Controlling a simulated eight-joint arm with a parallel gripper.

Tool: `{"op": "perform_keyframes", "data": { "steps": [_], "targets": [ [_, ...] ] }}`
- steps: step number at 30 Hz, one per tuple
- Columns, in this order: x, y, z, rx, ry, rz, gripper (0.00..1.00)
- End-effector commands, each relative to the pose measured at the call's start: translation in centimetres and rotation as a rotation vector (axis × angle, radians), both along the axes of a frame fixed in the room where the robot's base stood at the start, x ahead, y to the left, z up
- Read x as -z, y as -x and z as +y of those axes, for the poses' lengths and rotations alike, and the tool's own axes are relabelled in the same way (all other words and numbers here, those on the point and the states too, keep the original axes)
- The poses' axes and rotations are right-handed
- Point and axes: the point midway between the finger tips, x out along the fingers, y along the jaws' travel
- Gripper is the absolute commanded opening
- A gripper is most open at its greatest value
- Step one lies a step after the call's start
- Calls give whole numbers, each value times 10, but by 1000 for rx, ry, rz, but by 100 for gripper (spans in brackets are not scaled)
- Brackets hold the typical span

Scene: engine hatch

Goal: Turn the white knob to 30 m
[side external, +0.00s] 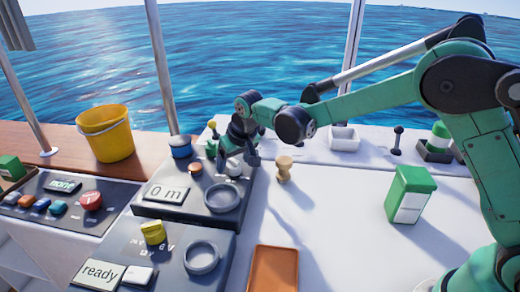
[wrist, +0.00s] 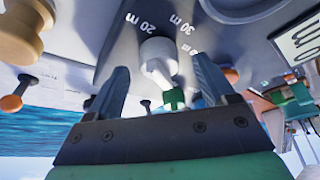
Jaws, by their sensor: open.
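The white knob (wrist: 158,50) stands on a dark grey console panel. In the wrist view it lies between the two fingers of my gripper (wrist: 160,66), which are apart with a gap on each side. The labels "20 m" (wrist: 147,22) and "30 m" (wrist: 187,24) are printed around the knob. I cannot tell exactly which mark it points to. In the side view my gripper (side external: 240,158) is down over the panel and partly hides the white knob (side external: 233,170). The display (side external: 167,194) on that panel reads "0 m".
A wooden knob (side external: 284,168) stands to the right. A yellow knob (side external: 153,232) is on the nearer panel. The white counter has free room near a green-and-white box (side external: 410,194).

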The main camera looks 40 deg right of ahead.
Motion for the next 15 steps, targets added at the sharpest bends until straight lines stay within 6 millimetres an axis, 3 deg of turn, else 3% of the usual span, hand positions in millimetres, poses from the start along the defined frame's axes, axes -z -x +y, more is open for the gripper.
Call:
{"op": "perform_keyframes", "data": {
  "steps": [11,15],
  "targets": [
    [7,-3,0,0,0,0,77],
    [7,-3,0,0,0,0,37]
  ]
}}
